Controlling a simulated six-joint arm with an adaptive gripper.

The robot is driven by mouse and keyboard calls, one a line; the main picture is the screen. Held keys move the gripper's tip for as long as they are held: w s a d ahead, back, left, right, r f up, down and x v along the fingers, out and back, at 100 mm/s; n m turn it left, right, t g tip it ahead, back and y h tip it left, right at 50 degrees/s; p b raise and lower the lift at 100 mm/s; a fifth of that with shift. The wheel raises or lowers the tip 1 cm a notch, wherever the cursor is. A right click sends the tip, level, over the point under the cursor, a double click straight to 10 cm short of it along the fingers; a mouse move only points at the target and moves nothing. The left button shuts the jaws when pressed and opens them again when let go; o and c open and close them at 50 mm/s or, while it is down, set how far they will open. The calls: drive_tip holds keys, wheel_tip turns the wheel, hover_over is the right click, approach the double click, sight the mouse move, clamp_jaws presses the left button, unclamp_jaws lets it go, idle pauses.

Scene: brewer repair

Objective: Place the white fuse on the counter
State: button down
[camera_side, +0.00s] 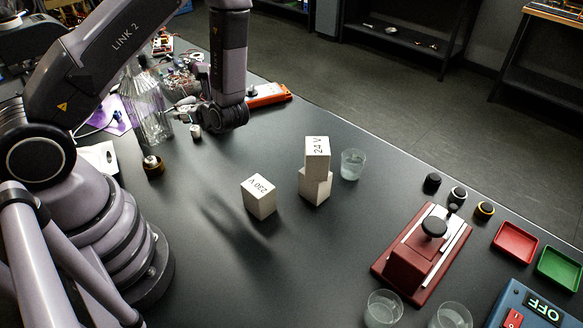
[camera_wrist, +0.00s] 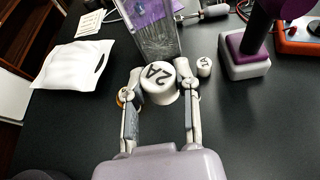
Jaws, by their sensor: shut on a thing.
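A white fuse marked "2A" (camera_wrist: 158,82) is held between the two fingertips of my gripper (camera_wrist: 160,92), as the wrist view shows. The gripper (camera_side: 196,114) is shut on it. In the side view the gripper hangs low over the black counter (camera_side: 215,170), right of the glass vase, with a small white end below it. I cannot tell whether the fuse touches the counter. A smaller white fuse (camera_wrist: 203,67) stands on the counter, to the right of the held one in the wrist view.
A ribbed glass vase (camera_side: 148,108) stands close to the gripper. A brass-ringed piece (camera_side: 152,166) sits nearer my base, beside a white packet (camera_wrist: 73,63). White voltage boxes (camera_side: 260,196) and a glass (camera_side: 352,164) stand to the right. Counter between them and the gripper is clear.

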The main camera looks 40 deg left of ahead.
drive_tip(key=s+d+n+g+h, duration=0.9)
drive_tip(key=s+d+n+g, duration=0.4)
drive_tip(key=s+d, duration=0.4)
drive_tip(key=w+d+f+n+t+h, duration=0.1)
drive_tip(key=w+d+n+h, duration=0.1)
drive_tip(key=d+n+h, duration=1.15)
drive_tip(key=n+t+h, duration=0.5)
drive_tip(key=n+t, duration=0.4)
drive_tip(key=t, duration=0.3)
hover_over(339, 280)
drive_tip(key=shift+y, duration=0.25)
wheel_tip(339, 280, down, 9)
drive_tip(key=shift+f, duration=2.15)
drive_tip(key=shift+f, duration=0.1)
